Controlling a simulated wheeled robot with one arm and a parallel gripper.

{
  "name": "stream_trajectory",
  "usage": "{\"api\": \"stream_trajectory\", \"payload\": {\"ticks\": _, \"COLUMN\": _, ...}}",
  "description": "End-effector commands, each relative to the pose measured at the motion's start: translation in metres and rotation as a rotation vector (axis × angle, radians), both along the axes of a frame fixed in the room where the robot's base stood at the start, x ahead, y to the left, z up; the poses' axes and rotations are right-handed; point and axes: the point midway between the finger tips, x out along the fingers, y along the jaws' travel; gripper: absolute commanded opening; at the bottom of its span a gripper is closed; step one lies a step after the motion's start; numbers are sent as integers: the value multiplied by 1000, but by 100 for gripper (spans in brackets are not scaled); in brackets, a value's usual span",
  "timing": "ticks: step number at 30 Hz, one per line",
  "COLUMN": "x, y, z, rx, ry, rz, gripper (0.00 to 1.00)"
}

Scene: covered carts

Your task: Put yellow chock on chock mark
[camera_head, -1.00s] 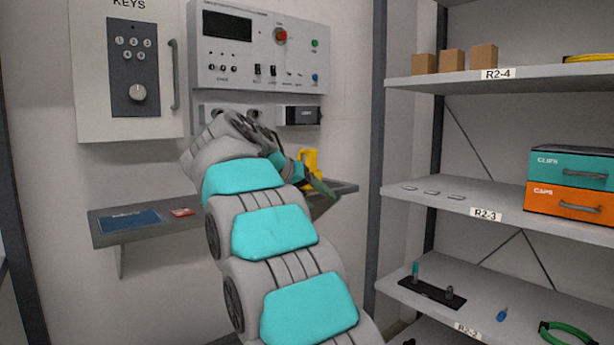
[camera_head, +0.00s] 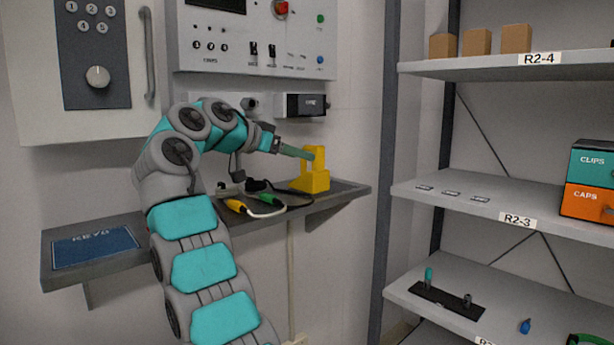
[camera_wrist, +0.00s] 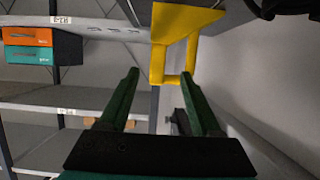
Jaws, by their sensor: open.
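The yellow chock (camera_head: 315,182), a block with an upright handle, stands on the right part of the wall shelf (camera_head: 345,195). My gripper (camera_head: 307,154) reaches in from the left, with its green fingers at the chock's handle. In the wrist view, the chock (camera_wrist: 172,28) is at the top centre and its handle loop lies between the tips of my open gripper (camera_wrist: 160,76). The fingers are apart, with gaps beside the handle; whether either touches it I cannot tell. I cannot make out a chock mark in these views.
Clamp-like leads with yellow and green grips (camera_head: 268,200) lie left of the chock. A blue mat (camera_head: 95,248) is on the shelf's left end. A control panel (camera_head: 255,40) and black box (camera_head: 300,105) are above. A rack post (camera_head: 386,170) stands to the right.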

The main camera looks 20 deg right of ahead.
Motion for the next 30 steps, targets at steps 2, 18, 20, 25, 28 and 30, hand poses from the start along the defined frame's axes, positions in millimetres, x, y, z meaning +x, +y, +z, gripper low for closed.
{"api": "stream_trajectory", "payload": {"ticks": 2, "x": 3, "y": -7, "z": -4, "rx": 2, "ry": 1, "rz": -2, "gripper": 65}}
{"api": "stream_trajectory", "payload": {"ticks": 18, "x": 21, "y": -61, "z": -15, "rx": -1, "ry": 4, "rz": 0, "gripper": 65}}
{"api": "stream_trajectory", "payload": {"ticks": 20, "x": 23, "y": -66, "z": -16, "rx": -1, "ry": 3, "rz": 0, "gripper": 65}}
{"api": "stream_trajectory", "payload": {"ticks": 25, "x": 23, "y": -68, "z": -17, "rx": -1, "ry": 3, "rz": 0, "gripper": 65}}
{"api": "stream_trajectory", "payload": {"ticks": 28, "x": 23, "y": -68, "z": -17, "rx": -1, "ry": 3, "rz": 0, "gripper": 59}}
{"api": "stream_trajectory", "payload": {"ticks": 30, "x": 23, "y": -68, "z": -17, "rx": -1, "ry": 3, "rz": 0, "gripper": 52}}
